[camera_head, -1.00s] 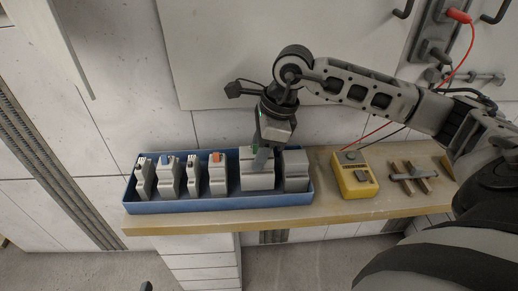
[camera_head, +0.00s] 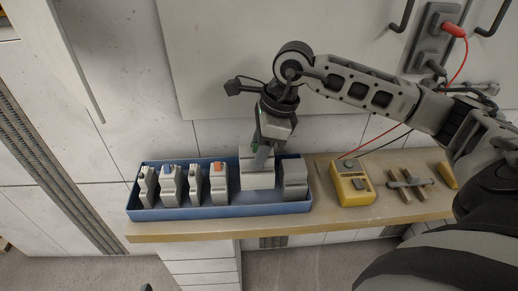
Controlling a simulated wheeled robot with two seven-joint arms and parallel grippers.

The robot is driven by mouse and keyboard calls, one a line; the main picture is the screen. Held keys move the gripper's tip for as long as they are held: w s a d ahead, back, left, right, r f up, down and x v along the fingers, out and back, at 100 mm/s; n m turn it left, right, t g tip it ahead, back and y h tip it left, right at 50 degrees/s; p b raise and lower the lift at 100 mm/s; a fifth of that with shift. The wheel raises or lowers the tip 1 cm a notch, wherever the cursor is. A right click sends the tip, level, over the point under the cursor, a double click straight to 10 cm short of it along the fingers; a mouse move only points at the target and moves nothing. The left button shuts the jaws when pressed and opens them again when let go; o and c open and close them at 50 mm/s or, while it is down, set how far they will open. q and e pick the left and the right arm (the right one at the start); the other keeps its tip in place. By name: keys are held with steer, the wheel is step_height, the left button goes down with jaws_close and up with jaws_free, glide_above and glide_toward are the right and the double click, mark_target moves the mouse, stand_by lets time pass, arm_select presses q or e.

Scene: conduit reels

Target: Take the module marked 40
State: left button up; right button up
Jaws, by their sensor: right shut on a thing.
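A blue tray (camera_head: 220,212) on the wooden shelf holds several grey modules in a row. The markings on them are too small to read, so I cannot tell which is marked 40. My right gripper (camera_head: 262,160) points down from above and is shut on a wide pale grey module (camera_head: 257,180), second from the right in the tray. The gripper hides part of its top. Its lower part is still within the tray's outline. My left gripper is not in view.
A dark grey module (camera_head: 293,178) stands close right of the held one. Left of it are an orange-topped module (camera_head: 219,185) and a blue-topped module (camera_head: 170,187). A yellow meter (camera_head: 352,184) with leads and a wooden rack (camera_head: 409,185) lie further right.

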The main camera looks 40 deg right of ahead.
steer(key=shift+r+p, duration=0.9)
steer(key=shift+r, duration=0.65)
